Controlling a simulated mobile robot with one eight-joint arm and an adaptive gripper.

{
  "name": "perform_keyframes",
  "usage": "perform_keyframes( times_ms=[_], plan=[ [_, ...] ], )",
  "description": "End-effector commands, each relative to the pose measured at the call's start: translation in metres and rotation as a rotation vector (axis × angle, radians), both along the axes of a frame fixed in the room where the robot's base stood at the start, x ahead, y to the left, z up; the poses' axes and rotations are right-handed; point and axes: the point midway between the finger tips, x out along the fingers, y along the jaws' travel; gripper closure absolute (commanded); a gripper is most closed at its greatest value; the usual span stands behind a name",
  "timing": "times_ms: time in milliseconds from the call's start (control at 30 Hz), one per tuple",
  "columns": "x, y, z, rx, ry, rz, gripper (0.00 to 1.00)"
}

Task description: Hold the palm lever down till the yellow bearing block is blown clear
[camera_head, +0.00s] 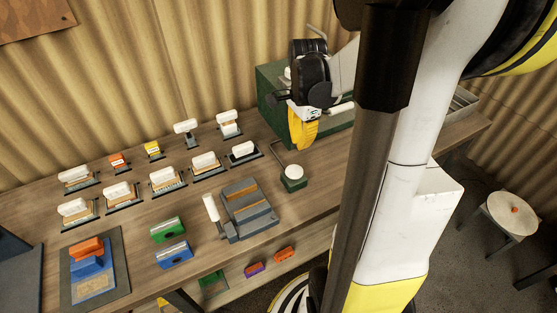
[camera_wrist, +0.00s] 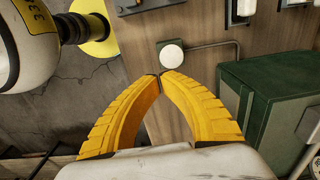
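A round white pad, which looks like the palm lever (camera_head: 292,171), sits on a small green base on the bench. It also shows in the wrist view (camera_wrist: 172,55), with a thin grey pipe leading off to the right. My gripper (camera_head: 303,146) has its yellow fingers pointing down, behind and right of the pad in the head view. In the wrist view its fingertips (camera_wrist: 159,77) meet with nothing seen between them, just below the pad in the picture. No contact with the pad shows. The yellow bearing block (camera_head: 153,148) stands in the back row, with some white on it.
Several white-topped blocks (camera_head: 168,179) stand in rows at left. A grey fixture (camera_head: 247,203) with a white handle lies left of the pad. A green box (camera_wrist: 274,100) stands right of my gripper. Green and blue blocks (camera_head: 173,254) lie in front.

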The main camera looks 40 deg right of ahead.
Motion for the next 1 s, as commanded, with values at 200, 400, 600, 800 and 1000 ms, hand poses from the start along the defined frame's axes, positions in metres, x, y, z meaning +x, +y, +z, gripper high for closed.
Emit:
perform_keyframes(
  times_ms=[200,400,600,800,1000],
  plan=[
    [0.0,0.0,-0.001,0.0,-0.001,0.003,1.0],
    [0.001,0.0,-0.023,-0.001,-0.002,0.004,1.0],
    [0.001,0.0,-0.066,-0.001,-0.002,0.004,1.0],
    [0.001,0.0,-0.107,-0.001,-0.002,0.005,1.0],
    [0.001,0.0,-0.132,-0.001,-0.002,0.005,1.0]
  ],
)
